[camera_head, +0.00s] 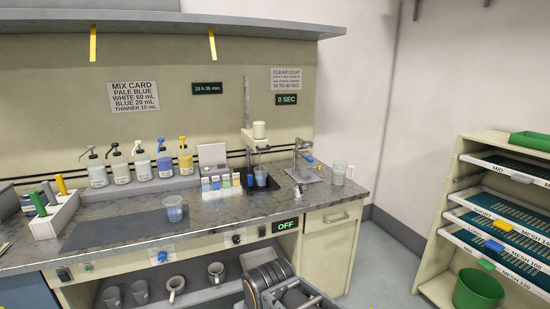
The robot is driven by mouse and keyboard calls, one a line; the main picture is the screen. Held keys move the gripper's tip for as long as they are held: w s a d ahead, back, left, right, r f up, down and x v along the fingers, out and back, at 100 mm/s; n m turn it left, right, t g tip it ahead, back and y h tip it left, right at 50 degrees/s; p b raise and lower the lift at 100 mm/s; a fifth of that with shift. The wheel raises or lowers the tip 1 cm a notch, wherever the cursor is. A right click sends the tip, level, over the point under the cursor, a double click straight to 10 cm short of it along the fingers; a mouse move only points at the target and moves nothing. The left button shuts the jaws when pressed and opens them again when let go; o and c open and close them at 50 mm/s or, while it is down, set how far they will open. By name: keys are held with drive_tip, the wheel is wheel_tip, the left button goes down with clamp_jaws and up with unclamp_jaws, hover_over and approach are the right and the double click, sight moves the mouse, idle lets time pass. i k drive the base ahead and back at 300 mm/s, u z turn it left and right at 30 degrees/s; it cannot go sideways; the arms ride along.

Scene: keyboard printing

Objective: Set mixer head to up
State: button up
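The mixer stands near the back of the counter, right of centre, with a tall grey post (247,103) and a dark base. Its pale mixer head (259,130) sits partway down the post, with much of the post showing above it. A thin shaft (259,153) hangs from the head towards a clear cup with blue contents (260,177) on the base. The shaft's lower end is too small to make out. Dark rounded parts of my arm show at the bottom centre, well below and in front of the mixer. My gripper's fingers are not visible.
A clear jar (338,173) is near the right counter end. Another cup (173,208) sits on a dark mat (120,229). A shelf (170,22) overhangs the wall.

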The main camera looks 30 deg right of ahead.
sight(254, 138)
drive_tip(key=u, duration=0.35)
drive_tip(key=k, duration=0.25)
drive_tip(key=z, duration=1.55)
drive_tip(key=i, duration=1.6)
drive_tip(key=u, duration=0.65)
